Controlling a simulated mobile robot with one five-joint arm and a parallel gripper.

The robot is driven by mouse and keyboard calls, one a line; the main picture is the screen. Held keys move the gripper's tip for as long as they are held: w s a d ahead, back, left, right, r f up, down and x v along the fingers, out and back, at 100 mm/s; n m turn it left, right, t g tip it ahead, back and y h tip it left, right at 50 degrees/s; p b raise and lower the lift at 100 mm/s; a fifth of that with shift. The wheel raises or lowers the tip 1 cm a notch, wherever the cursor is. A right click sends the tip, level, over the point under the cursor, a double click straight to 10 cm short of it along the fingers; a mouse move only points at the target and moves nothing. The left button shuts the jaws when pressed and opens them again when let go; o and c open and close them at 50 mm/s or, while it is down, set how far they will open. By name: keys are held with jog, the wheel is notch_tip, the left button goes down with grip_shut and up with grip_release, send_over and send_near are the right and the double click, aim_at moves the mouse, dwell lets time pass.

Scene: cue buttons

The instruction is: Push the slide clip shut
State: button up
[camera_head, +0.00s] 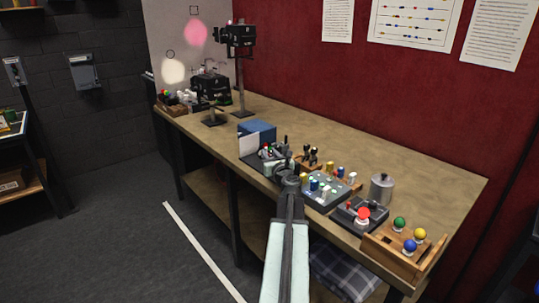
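My arm reaches up from the bottom of the head view, over the front edge of the wooden bench (410,160). My gripper (283,164) is at the arm's far end, close to a small dark device (250,158) with an upright white plate (249,145). The fingers are too small and too mixed with the things behind them to tell if they are open or shut. I cannot make out the slide clip for certain. The arm and gripper hide part of the bench front and some small parts there.
A blue box (258,128) stands behind the device. To the right are a panel with coloured knobs (326,189), a metal canister (381,188), a red button (363,213) and a wooden rack (391,252) with coloured balls. Black lamps (238,36) stand at the far left end.

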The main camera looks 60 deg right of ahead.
jog(key=shift+s, duration=0.1)
jog(key=v, duration=0.7)
jog(key=shift+s+a, duration=0.25)
jog(key=shift+w, duration=0.1)
